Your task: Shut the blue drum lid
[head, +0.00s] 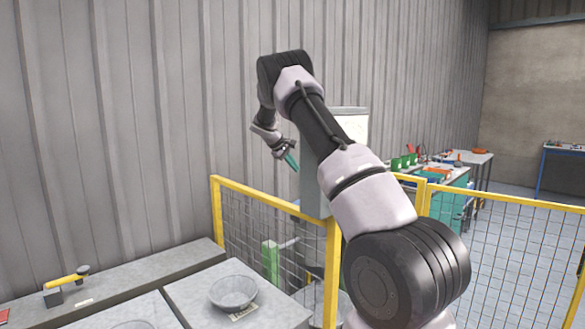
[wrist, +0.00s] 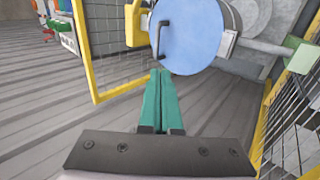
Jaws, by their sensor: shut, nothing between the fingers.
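The blue lid (wrist: 195,38) is a round light-blue disc at the top of the wrist view, with a dark bent handle (wrist: 162,38) on its left side. Part of a grey round body shows behind its right edge; whether the lid is open or seated is unclear. My gripper (wrist: 160,72) has green fingers, shut and empty. Their tips appear just below the disc's lower edge in the picture; I cannot tell whether they touch it. In the head view my gripper (head: 293,163) hangs in front of a grey column, and the lid is not clearly visible.
A yellow-framed mesh fence (head: 270,195) encloses the column (head: 318,180). A grey bowl (head: 233,292) stands on the near bench, and a yellow-handled tool (head: 66,280) lies left of it. A cluttered workbench (head: 455,178) is beyond the fence.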

